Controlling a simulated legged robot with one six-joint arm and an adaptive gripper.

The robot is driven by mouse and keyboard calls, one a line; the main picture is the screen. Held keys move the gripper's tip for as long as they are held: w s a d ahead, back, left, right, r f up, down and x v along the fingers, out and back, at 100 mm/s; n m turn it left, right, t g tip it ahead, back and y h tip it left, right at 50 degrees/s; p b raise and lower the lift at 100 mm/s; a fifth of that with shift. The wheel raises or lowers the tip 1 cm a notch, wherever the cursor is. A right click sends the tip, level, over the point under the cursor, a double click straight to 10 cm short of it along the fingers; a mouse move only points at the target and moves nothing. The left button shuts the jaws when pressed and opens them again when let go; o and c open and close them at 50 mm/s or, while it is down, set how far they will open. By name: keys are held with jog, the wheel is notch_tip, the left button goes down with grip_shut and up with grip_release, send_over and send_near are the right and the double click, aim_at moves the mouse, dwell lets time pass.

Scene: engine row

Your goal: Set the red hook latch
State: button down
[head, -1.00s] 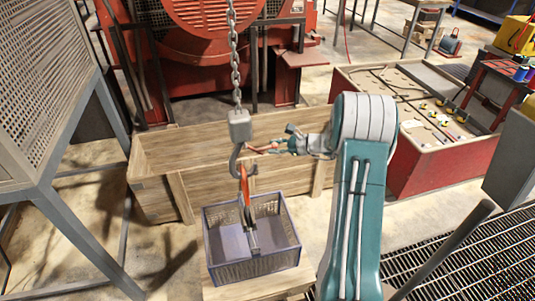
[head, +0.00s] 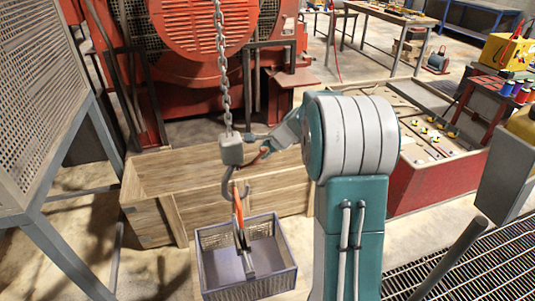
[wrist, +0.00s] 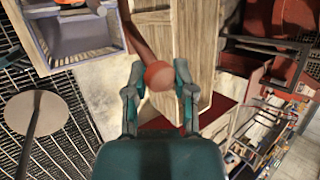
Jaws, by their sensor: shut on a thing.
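A grey crane hook (head: 229,185) hangs below a square block (head: 231,150) on a chain. The red hook latch (head: 260,155) slants up and right from the hook to my gripper (head: 270,146). In the wrist view, the latch is a dark red bar (wrist: 139,40) with a round red end. My gripper (wrist: 158,76) has its fingers on both sides of that end and is shut on it. An orange-red sling piece (head: 237,205) hangs in the hook. Where the latch joins the hook is hard to make out.
A grey mesh crate (head: 247,276) stands below the hook, around the sling's lower end. A long wooden box (head: 185,172) lies behind it. A grey metal frame (head: 60,220) stands at the left. A red workbench (head: 425,180) is at the right.

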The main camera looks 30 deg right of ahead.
jog(key=shift+a+r, duration=0.25)
jog(key=shift+a, duration=0.2)
jog(key=shift+w+r, duration=0.1)
jog(key=c, duration=0.6)
grip_release()
jog(key=shift+o, duration=1)
jog(key=shift+a, duration=0.4)
